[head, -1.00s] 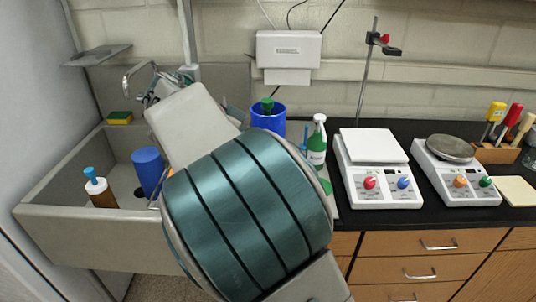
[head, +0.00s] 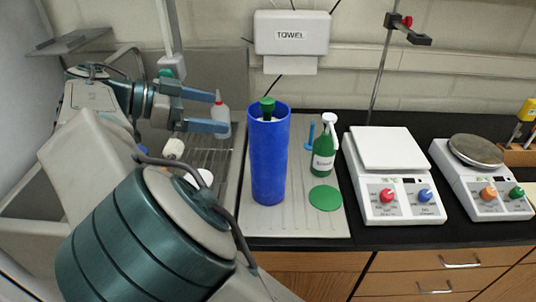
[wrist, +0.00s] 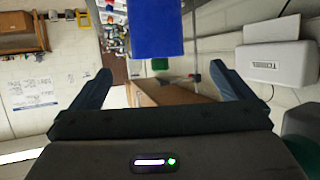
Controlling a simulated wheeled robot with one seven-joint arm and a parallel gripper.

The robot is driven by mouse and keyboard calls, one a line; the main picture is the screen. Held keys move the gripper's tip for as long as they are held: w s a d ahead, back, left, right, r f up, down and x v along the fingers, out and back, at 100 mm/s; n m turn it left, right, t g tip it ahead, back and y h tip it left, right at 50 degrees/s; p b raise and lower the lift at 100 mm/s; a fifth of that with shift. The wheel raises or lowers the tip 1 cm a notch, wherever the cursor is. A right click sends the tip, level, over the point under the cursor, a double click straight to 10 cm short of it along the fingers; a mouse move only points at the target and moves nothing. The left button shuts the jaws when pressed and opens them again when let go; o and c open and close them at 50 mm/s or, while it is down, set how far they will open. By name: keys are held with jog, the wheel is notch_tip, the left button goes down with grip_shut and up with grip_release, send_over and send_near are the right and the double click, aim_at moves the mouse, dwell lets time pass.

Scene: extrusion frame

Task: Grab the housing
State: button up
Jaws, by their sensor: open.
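The housing appears to be the tall blue cylinder (head: 269,165), upright on the ribbed mat, with a green-topped piece showing at its open top. My gripper (head: 216,112) is open and empty, to the left of the cylinder's upper part in the head view, fingers pointing right towards it. A gap shows between the fingertips and the blue wall. In the wrist view the blue cylinder (wrist: 155,27) shows at the top middle, beyond the two spread fingers (wrist: 160,75). Its far end is cut off by the frame edge.
A green spray bottle (head: 324,155) and a flat green disc (head: 325,198) stand right of the cylinder. A white bottle (head: 220,112) is behind my fingers, and the towel dispenser (head: 292,34) hangs above.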

aim_at(249, 117)
jog(key=p+x, duration=0.1)
jog(key=x, duration=0.7)
jog(key=shift+d+f, duration=0.1)
jog(key=shift+d, duration=0.1)
jog(key=shift+s+p+x, duration=0.2)
jog(key=shift+p+x, duration=0.5)
jog(key=shift+x, duration=2)
jog(key=shift+f, duration=0.15)
jog(key=c, duration=1.6)
jog(key=shift+c, duration=0.5)
